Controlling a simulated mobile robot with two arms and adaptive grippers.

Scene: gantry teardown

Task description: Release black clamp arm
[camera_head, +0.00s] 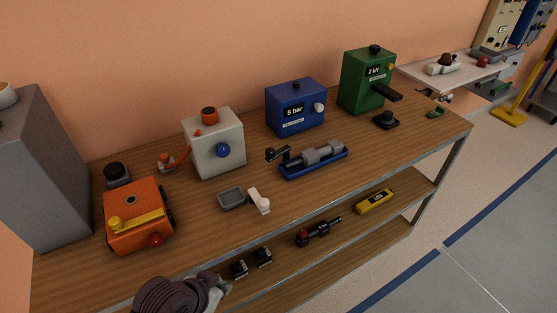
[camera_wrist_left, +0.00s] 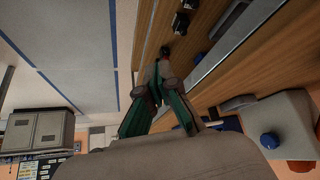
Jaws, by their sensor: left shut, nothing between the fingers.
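A blue-based fixture (camera_head: 314,159) with grey cylindrical parts lies on the wooden bench; a black arm (camera_head: 279,154) with a rounded end sticks out at its left. A green box (camera_head: 364,82) marked "2 kN" has a black bar (camera_head: 387,92) jutting from its front. I cannot tell for certain which black part is the clamp arm. My left gripper (camera_head: 222,288) is at the bench's front edge, low in the head view, apart from both. In the left wrist view its green-and-grey fingers (camera_wrist_left: 163,58) are shut and empty. My right gripper is not in view.
On the bench (camera_head: 330,197) stand an orange box (camera_head: 126,237), a white box (camera_head: 214,150) and a blue "5 bar" box (camera_head: 296,108). A grey tray (camera_head: 231,198) and white piece (camera_head: 260,201) lie nearer the front. The lower shelf (camera_head: 340,221) holds small black parts and a yellow piece (camera_head: 374,201).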

